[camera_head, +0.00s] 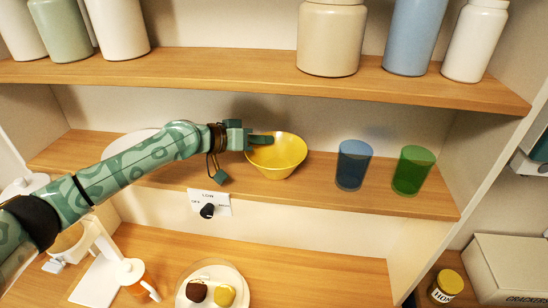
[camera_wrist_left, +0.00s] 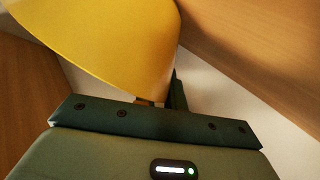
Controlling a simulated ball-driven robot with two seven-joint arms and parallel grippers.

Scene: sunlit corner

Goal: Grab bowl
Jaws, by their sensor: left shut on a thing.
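A yellow bowl (camera_head: 278,157) is at the middle shelf, upright, near its front edge. My left gripper (camera_head: 262,140) reaches it from the left and is shut on its left rim. In the left wrist view the bowl (camera_wrist_left: 110,40) fills the upper left, and its edge runs down to the gripper (camera_wrist_left: 160,102). One finger shows inside the bowl in the head view. Whether the bowl touches the shelf is hard to tell. My right gripper is not in view.
A blue cup (camera_head: 353,165) and a green cup (camera_head: 412,171) stand right of the bowl. A white plate (camera_head: 128,146) lies behind my left arm. The upper shelf (camera_head: 230,62) with several jars is above. A plate with food (camera_head: 232,276) is below.

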